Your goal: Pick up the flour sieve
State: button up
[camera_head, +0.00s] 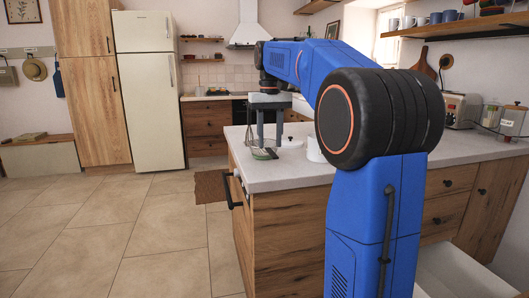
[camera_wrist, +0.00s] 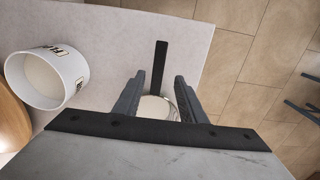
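My gripper (camera_wrist: 160,76) is open, its two dark fingers apart and pointing down over the counter. In the head view my gripper (camera_head: 267,144) is above the counter's near-left corner. The flour sieve (camera_wrist: 158,62) shows in the wrist view as a straight black handle, with a pale round rim lower down. Its handle appears between the fingertips, and I cannot tell whether they are level with it. The gripper body hides part of the round end. In the head view a small dark shape below the fingers may be the sieve (camera_head: 263,154), partly hidden.
A white labelled container (camera_wrist: 47,79) lies open-topped to the left in the wrist view. The countertop (camera_wrist: 115,40) ends to the right of the sieve, with tiled floor beyond. A toaster (camera_head: 461,109) stands further back on the counter. An open drawer (camera_head: 455,270) juts out below.

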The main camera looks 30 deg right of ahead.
aim_at(271, 152)
jog(key=shift+s+d+f, duration=0.1)
jog(key=shift+f, duration=1.2)
jog(key=shift+s+d+f, duration=0.1)
jog(key=shift+f, duration=1.15)
grip_shut()
